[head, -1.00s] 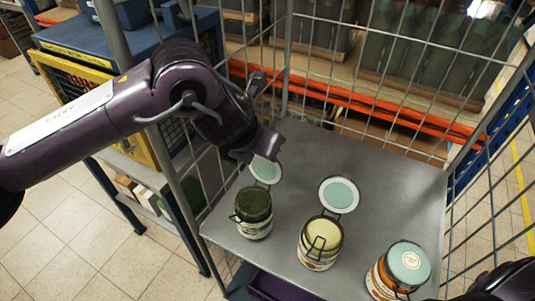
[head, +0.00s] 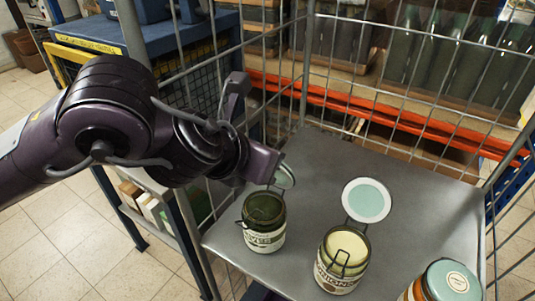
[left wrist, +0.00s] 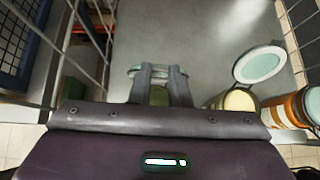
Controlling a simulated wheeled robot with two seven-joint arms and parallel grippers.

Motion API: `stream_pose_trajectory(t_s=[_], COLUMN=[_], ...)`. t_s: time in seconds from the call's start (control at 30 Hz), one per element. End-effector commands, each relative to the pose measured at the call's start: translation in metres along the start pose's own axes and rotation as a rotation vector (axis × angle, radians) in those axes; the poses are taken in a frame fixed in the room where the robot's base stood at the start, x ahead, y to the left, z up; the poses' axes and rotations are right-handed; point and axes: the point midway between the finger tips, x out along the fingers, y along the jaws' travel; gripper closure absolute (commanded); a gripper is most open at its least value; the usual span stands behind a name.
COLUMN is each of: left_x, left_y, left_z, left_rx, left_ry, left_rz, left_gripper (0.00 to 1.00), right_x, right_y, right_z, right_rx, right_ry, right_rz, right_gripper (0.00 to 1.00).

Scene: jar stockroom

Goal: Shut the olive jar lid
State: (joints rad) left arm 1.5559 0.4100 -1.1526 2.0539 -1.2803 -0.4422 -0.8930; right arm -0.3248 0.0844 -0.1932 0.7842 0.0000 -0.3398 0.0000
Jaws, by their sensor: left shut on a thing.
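The olive jar (head: 264,230) is a green glass jar with a white label, standing upright on the grey shelf of the cart. Its pale green lid (head: 287,177) is raised, tilted up at the back of the jar, and partly hidden behind my left gripper (head: 268,168). The left gripper is shut on this lid. In the left wrist view, the two fingers (left wrist: 160,72) close over the lid rim, and a bit of the jar (left wrist: 158,96) shows between them.
An onion jar (head: 341,264) with its lid (head: 366,199) open stands to the right. A closed jar with orange contents (head: 447,284) is beyond it. Wire mesh walls (head: 420,95) bound the grey shelf (head: 325,180); its back middle is clear.

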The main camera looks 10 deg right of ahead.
Motion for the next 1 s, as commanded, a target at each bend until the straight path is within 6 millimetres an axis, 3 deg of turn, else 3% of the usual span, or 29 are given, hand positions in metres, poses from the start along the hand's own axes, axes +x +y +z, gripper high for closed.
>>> stream_pose_trajectory(t_s=[0.03,0.27,0.3,0.43,0.77,1.0], left_x=[0.003,0.003,0.003,0.002,-0.002,-0.038], left_y=[0.000,-0.001,-0.001,-0.001,0.000,0.000], left_z=[-0.008,-0.008,-0.008,-0.006,-0.003,-0.003], left_rx=[0.005,0.005,0.005,0.004,0.004,0.005], left_ry=[0.020,0.022,0.022,0.017,0.009,0.007], left_rz=[-0.002,-0.003,-0.003,-0.002,-0.002,-0.001], left_gripper=[1.00,1.00,0.79,0.62,0.62,0.62], right_x=[0.001,0.001,0.001,0.001,0.000,0.001], right_y=[0.000,0.000,0.000,0.000,0.000,-0.001], right_z=[0.000,0.000,0.000,0.001,0.001,0.001], right_rx=[0.000,0.001,0.001,0.001,0.001,0.001], right_ry=[0.000,0.000,0.000,0.000,0.000,-0.005], right_rz=[0.000,-0.001,0.000,-0.001,0.000,-0.001], right_gripper=[0.75,0.75,0.75,0.75,0.75,0.75])
